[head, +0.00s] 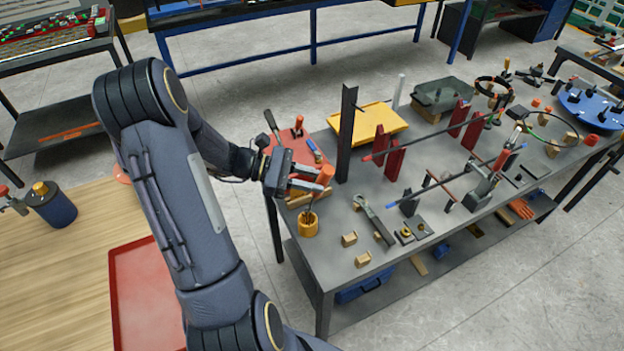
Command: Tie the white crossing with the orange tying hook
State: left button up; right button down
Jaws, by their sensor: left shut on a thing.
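My left gripper (303,180) is shut on the orange tying hook (325,175) near the left end of the workbench. The hook's orange handle sticks up at the fingers, and a thin dark shank seems to run down to the yellow cup (308,224). I cannot tell whether its tip is still inside the cup. Long dark bars lie across the bench, one (425,135) on red stands and one (430,186) with a blue end nearer the front. I cannot make out a white mark at any crossing. My right gripper is not in view.
A dark upright angle post (346,135) stands just right of the gripper. A yellow tray (372,119) lies behind. Small wooden blocks (349,239) and a grey clamp-like tool (374,218) lie at the front. A red board (292,146) with tools is behind the gripper.

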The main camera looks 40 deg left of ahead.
pick_arm(q)
notch_tip(320, 180, up, 4)
jog(key=p, duration=0.2)
jog(key=shift+p, duration=0.4)
notch_tip(320, 180, up, 2)
jog(key=shift+r+p, duration=0.1)
jog(key=shift+p, duration=0.4)
